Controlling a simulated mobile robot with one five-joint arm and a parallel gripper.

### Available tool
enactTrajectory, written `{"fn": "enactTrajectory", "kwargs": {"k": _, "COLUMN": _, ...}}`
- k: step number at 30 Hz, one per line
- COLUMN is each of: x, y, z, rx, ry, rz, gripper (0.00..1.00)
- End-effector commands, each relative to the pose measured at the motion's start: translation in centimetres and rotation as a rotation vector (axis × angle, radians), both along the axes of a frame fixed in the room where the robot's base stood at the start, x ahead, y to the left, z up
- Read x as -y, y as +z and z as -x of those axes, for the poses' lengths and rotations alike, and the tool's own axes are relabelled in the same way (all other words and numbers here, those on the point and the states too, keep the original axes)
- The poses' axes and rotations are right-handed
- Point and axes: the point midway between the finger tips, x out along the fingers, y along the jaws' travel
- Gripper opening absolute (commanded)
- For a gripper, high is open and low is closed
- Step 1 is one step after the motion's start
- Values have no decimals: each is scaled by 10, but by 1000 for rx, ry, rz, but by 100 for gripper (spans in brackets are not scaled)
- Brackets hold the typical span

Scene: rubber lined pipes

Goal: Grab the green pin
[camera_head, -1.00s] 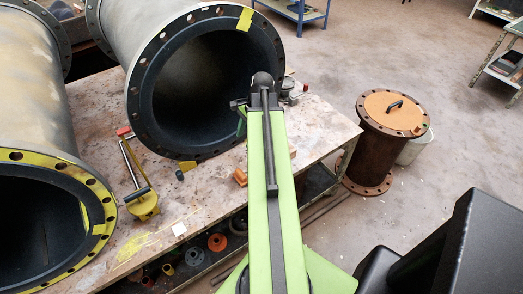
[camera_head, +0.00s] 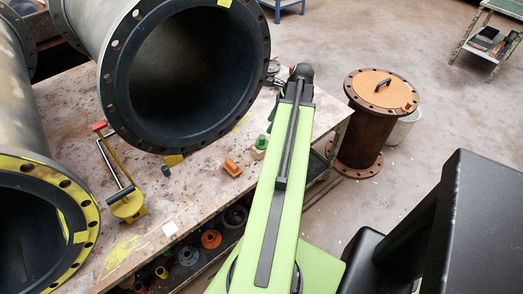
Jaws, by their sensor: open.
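A small green object that looks like the green pin (camera_head: 261,142) stands on the worktable, just left of my green arm. It has a pale lower part and is too small to make out in detail. An orange piece (camera_head: 232,168) lies to its lower left. My arm reaches up and away over the table's right edge to a dark joint.
A large rubber-lined pipe (camera_head: 185,75) stands behind the pin, and a yellow-flanged pipe (camera_head: 75,198) is at left. A yellow-based tool (camera_head: 128,205) lies on the worktable (camera_head: 190,207). A rusty capped cylinder (camera_head: 360,140) stands on the floor at right.

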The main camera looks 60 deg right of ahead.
Motion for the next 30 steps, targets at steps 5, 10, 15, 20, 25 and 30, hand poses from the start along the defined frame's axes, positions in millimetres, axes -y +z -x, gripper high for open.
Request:
{"fn": "enactTrajectory", "kwargs": {"k": 5, "x": -7, "y": -43, "z": -13, "rx": 0, "ry": 2, "rz": 0, "gripper": 48}}
{"fn": "enactTrajectory", "kwargs": {"k": 10, "x": -9, "y": -45, "z": -17, "rx": 0, "ry": 1, "rz": 0, "gripper": 48}}
{"fn": "enactTrajectory", "kwargs": {"k": 15, "x": -12, "y": -57, "z": -20, "rx": 0, "ry": 2, "rz": 0, "gripper": 48}}
{"fn": "enactTrajectory", "kwargs": {"k": 20, "x": -19, "y": -85, "z": -29, "rx": 0, "ry": 4, "rz": 1, "gripper": 48}}
{"fn": "enactTrajectory", "kwargs": {"k": 25, "x": -21, "y": -94, "z": -34, "rx": 0, "ry": 2, "rz": 1, "gripper": 48}}
{"fn": "enactTrajectory", "kwargs": {"k": 30, "x": -21, "y": -91, "z": -35, "rx": 0, "ry": 2, "rz": 0, "gripper": 46}}
